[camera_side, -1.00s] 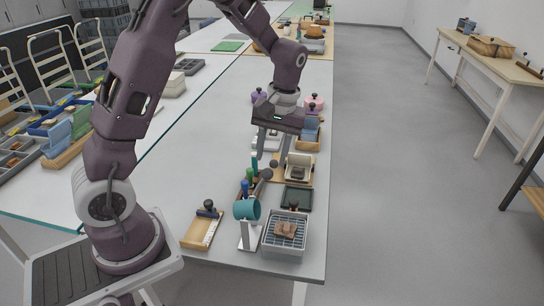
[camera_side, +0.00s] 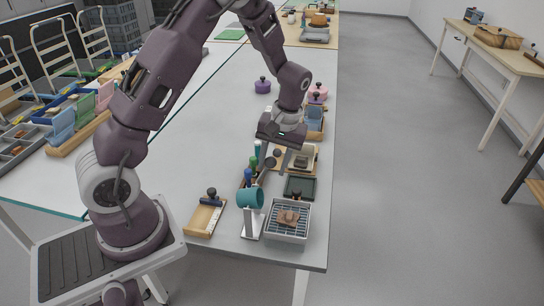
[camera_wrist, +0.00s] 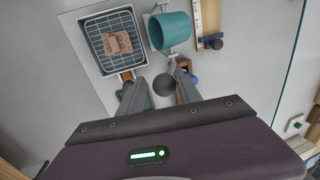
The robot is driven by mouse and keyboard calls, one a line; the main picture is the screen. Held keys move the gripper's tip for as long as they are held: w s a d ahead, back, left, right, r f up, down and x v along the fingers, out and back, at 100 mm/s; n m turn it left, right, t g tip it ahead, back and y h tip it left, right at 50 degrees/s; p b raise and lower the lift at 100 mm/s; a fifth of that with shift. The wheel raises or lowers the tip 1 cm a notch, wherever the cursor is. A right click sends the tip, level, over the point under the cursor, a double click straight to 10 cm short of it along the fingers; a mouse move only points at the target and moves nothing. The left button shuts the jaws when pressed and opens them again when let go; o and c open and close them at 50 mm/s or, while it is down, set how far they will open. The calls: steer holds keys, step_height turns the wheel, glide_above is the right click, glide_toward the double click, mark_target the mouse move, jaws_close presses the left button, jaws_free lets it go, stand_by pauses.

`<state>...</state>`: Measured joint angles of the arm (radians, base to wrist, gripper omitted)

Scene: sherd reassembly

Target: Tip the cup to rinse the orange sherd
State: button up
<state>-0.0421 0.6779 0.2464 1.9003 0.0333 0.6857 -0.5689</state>
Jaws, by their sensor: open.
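The teal cup (camera_side: 250,198) is held on a pale upright stand (camera_side: 251,224) beside the rinsing basin. It also shows in the wrist view (camera_wrist: 168,31), lying on its side. The brownish-orange sherd (camera_side: 289,217) rests on the wire rack of the grey basin (camera_side: 288,238); in the wrist view the sherd (camera_wrist: 117,43) sits near the rack's middle. My gripper (camera_side: 277,170) is open, behind the cup and above the table. In the wrist view a dark round knob (camera_wrist: 164,84) appears between my fingers (camera_wrist: 158,82). I cannot tell whether they touch it.
A dark green tray (camera_side: 300,187) lies behind the basin. A wooden tray with a black-knobbed tool (camera_side: 205,217) lies left of the cup. Several coloured-handled tools (camera_side: 249,177) stand close left of my gripper. The table's right edge runs close past the basin.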

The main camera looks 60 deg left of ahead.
steer(key=shift+g+y, duration=0.3)
steer(key=r, duration=0.1)
steer(key=w+d+r, duration=0.1)
steer(key=r, duration=0.1)
steer(key=w+d+r, duration=0.1)
steer(key=shift+r, duration=0.15)
stand_by(0.5)
steer(key=s+d+r+m+t+h, duration=0.1)
steer(key=s+d+r+m+t, duration=0.15)
steer(key=s+r, duration=0.4)
steer(key=s+d+r+m+t+h, duration=0.15)
steer(key=s+d+r, duration=0.25)
steer(key=r, duration=0.5)
steer(key=s+d+r+m+t, duration=0.2)
steer(key=s+m, duration=0.3)
steer(key=s, duration=0.7)
steer(key=shift+d+t, duration=0.55)
steer(key=shift+t, duration=0.35)
